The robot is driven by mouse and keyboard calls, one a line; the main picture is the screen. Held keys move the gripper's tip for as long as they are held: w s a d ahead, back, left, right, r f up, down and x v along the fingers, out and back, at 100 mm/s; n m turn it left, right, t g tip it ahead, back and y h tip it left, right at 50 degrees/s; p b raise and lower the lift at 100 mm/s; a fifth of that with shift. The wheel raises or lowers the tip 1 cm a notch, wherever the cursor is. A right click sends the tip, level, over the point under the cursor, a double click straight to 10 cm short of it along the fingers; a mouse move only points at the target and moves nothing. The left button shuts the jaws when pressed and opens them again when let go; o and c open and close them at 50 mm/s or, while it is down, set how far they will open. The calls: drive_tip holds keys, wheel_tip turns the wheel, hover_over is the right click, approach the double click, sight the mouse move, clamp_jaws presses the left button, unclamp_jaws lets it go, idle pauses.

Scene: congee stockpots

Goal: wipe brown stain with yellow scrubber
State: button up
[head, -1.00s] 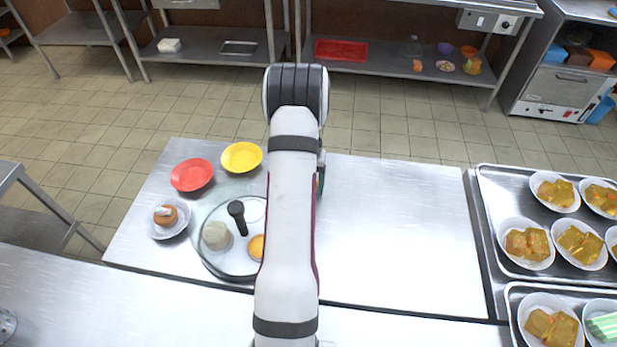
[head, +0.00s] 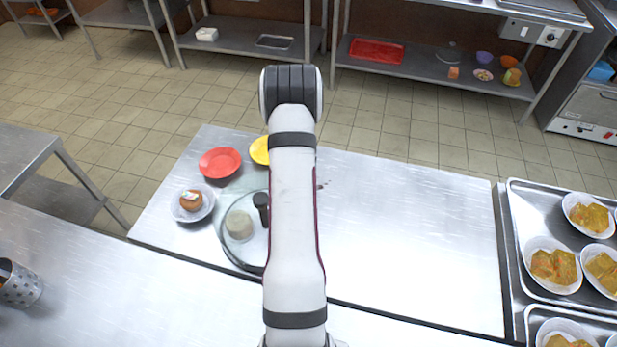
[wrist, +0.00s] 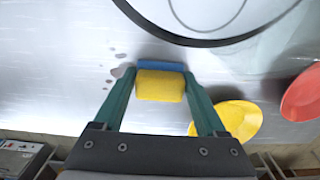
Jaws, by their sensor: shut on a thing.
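The yellow scrubber (wrist: 160,87) has a blue layer (wrist: 160,66) and is held between the green fingers of my gripper (wrist: 159,76) in the wrist view. It is over the metal tabletop; I cannot tell whether it touches it. Small dark spots of the stain (wrist: 118,70) lie just left of the scrubber in the wrist view. In the head view, a few small dark brown marks (head: 322,186) show at the right edge of my arm, which hides the gripper and scrubber.
A round glass lid (head: 228,256) with a black knob, a red plate (head: 220,162), a partly hidden yellow plate (head: 260,150) and a white bowl with food (head: 192,203) are on the left. A metal tray (head: 520,225) with dishes is at right. The table's middle right is clear.

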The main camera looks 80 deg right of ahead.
sight(333, 194)
drive_tip(key=shift+s, duration=4.8)
drive_tip(key=shift+w+a, duration=0.4)
drive_tip(key=shift+w, duration=4.6)
drive_tip(key=shift+s, duration=4.7)
drive_tip(key=shift+s+r, duration=0.1)
drive_tip(key=shift+s, duration=0.2)
wheel_tip(333, 194, up, 8)
drive_tip(key=shift+w, duration=0.1)
